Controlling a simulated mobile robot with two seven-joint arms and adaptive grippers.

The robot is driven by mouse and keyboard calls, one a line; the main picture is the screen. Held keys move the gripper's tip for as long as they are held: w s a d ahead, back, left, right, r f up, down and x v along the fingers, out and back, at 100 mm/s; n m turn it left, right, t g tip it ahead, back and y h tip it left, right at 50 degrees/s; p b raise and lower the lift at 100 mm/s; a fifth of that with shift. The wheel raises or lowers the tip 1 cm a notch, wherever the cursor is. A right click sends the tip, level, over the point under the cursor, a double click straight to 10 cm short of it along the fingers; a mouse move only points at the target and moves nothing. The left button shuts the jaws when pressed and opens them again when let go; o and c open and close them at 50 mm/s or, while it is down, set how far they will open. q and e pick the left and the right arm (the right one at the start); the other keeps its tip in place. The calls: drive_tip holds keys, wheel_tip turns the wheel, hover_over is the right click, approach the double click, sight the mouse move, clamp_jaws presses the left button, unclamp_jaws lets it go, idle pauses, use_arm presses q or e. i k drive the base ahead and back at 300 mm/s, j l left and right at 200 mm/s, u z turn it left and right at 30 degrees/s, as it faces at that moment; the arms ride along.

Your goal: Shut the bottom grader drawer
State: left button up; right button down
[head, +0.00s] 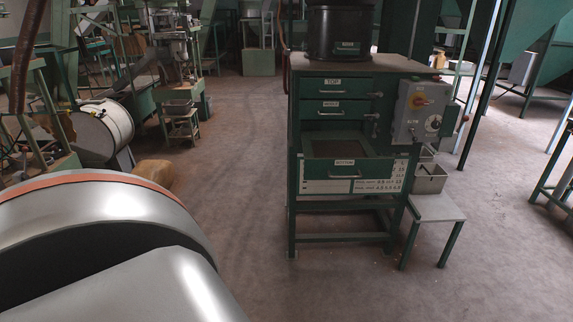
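The green grader cabinet (292,200) stands right of centre in the head view. Its top drawer (335,84) and middle drawer (335,108) look shut, each with a label and a handle. The bottom drawer (344,171) is pulled out toward me, its front labelled "BOTTOM" with a light handle, and its inside shows from above. A large grey and orange rounded part, probably a link of my own arm, fills the lower left, well apart from the drawer. Neither gripper shows in this view.
A grey control box (417,110) with a red and yellow switch is on the cabinet's right side. A white drum machine (103,130) and a brown sack (153,173) are at left. The floor (245,150) before the cabinet is clear.

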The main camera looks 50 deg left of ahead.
sight(332, 149)
drive_tip(key=i+u, duration=0.15)
drive_tip(key=u, duration=0.3)
drive_tip(key=i+u, duration=0.2)
drive_tip(key=u, duration=0.2)
drive_tip(key=i+u, duration=0.15)
drive_tip(key=u, duration=0.3)
